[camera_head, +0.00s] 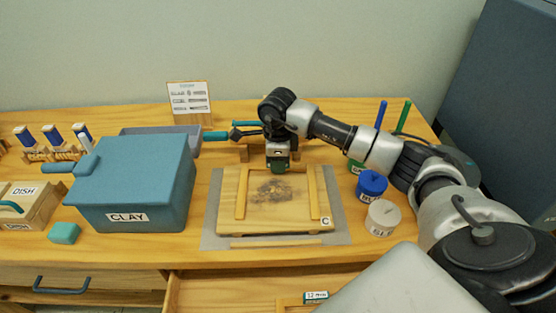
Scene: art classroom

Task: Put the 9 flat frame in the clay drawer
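My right gripper (279,166) points down over the back of a wooden board (275,212) marked "C". A small green and pale patch shows at its fingers; I cannot tell whether it is held or part of the gripper. No label reading "9 flat" is legible, so I cannot single out that frame. An open drawer (215,290) below the table front holds a wooden piece with a green-and-white tag (316,296) that seems to start with "12". A blue-teal box (130,180) labelled "CLAY" stands on the table at left. My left gripper is not in view.
The board lies on a grey mat (212,235). Blue (371,184) and whitish (382,217) jars stand right of it. A teal block (64,233) and a "DISH" box (25,205) are at left. A teal-handled tool (215,136) lies behind. A shut drawer's handle (62,286) is lower left.

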